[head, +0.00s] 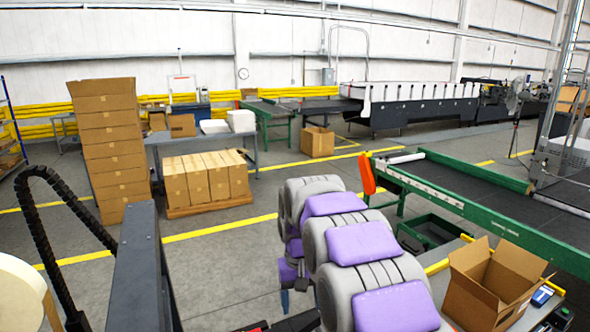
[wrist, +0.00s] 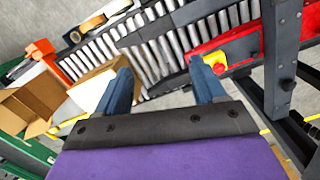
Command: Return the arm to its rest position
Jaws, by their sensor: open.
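My arm (head: 345,240), grey with purple pads, rises at the lower middle of the head view, its links close together. My gripper (wrist: 160,68) shows in the wrist view as two dark blue fingers, spread apart with nothing between them. It points down over a roller conveyor (wrist: 165,45) and is not touching it as far as I can see. In the head view the gripper is mostly hidden behind the arm links.
An open cardboard box (head: 497,282) stands right of my arm; it also shows in the wrist view (wrist: 32,105). A green-framed belt conveyor (head: 480,195) runs behind it. A pallet of boxes (head: 205,180) and a tall box stack (head: 108,150) stand left. Grey floor lies between.

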